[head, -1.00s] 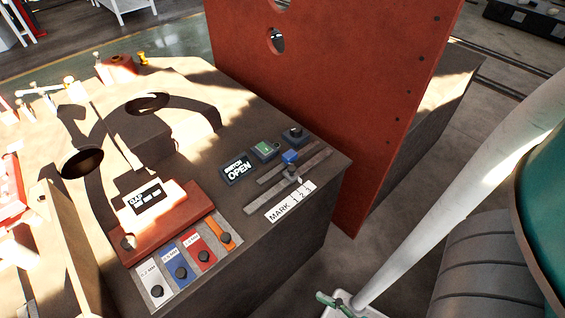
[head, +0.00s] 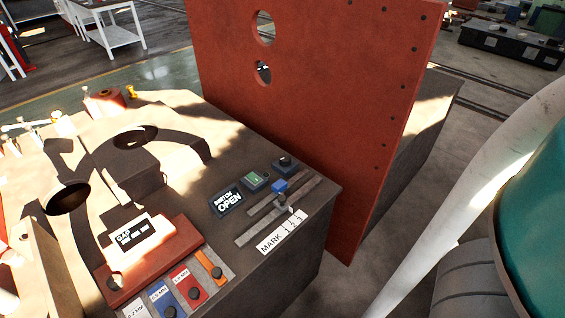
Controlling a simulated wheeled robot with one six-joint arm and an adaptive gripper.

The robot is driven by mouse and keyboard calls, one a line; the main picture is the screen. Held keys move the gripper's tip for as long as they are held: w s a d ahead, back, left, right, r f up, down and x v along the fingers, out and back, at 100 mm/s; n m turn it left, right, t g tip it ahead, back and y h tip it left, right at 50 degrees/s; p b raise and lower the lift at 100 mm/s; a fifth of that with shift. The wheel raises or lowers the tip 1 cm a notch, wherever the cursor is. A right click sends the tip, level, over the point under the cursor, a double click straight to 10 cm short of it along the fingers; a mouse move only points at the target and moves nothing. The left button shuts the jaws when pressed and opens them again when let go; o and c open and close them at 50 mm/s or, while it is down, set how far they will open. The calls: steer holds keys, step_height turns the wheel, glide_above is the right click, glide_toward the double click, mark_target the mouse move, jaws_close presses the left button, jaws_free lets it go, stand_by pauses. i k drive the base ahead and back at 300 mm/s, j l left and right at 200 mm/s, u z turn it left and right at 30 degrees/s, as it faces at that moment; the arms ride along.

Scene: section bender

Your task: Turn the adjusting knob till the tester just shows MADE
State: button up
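The tester (head: 227,201) is a small dark display on the bench top that reads "SWITCH OPEN". Behind it and to its right sit a small box with a green face (head: 255,180) and a dark box with a round black top (head: 286,163). A blue block (head: 280,187) and a small dark knob on a post (head: 283,199) sit at two grey rails, beside a white "MARK 1 2 3" label (head: 283,233). I cannot tell for sure which part is the adjusting knob. My gripper is not in view; only parts of my arm show at the right.
A tall red plate (head: 320,110) with round holes stands along the bench's right side. A "GAP" display (head: 133,232) on a red block (head: 165,262) and several coloured tabs with black knobs lie at the front left.

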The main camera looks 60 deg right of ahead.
mark_target(284, 160)
steer(key=i+l+z, duration=0.1)
steer(key=z, duration=0.25)
steer(key=i+l+z, duration=0.1)
steer(key=z, duration=0.25)
steer(key=i+l+z, duration=0.1)
steer(key=z, duration=0.25)
